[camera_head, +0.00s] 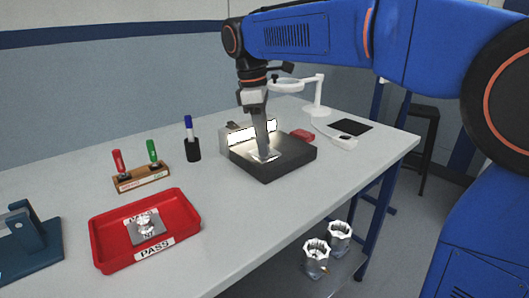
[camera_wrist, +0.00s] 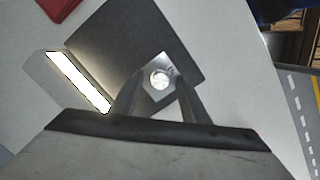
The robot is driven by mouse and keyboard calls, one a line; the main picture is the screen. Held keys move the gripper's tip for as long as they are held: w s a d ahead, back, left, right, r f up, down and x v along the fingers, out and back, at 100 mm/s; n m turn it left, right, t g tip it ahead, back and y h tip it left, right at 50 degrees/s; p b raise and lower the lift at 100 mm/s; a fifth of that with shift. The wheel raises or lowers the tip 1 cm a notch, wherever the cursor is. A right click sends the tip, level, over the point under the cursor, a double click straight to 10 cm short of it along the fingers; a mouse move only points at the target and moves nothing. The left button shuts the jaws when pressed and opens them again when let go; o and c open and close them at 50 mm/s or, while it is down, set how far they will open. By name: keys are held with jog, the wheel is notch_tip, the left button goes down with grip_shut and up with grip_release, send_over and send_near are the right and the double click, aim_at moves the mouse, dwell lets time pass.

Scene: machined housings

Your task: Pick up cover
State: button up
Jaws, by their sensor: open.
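A small silvery metal plate with a bright round centre, which looks like the cover (camera_wrist: 160,78), lies on the dark block (camera_wrist: 130,38). My gripper (camera_wrist: 158,88) is open, with its fingers on either side of this part; I cannot tell if they touch it. In the head view my gripper (camera_head: 264,153) points down onto the dark block (camera_head: 275,172) and largely hides the part. Another silvery metal part (camera_head: 146,229) sits in a red tray (camera_head: 183,199) labelled PASS.
A lit box (camera_head: 248,131) stands beside the dark block. A wooden stand (camera_head: 141,179) with red and green stamps, a pen cup (camera_head: 193,149), a white magnifier lamp (camera_head: 318,108) and a blue fixture (camera_head: 35,245) share the table. Two metal housings (camera_head: 316,258) rest on a lower shelf.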

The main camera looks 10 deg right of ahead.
grip_shut()
jog(key=shift+r, duration=0.15)
notch_tip(320, 180, up, 10)
dwell(0.6)
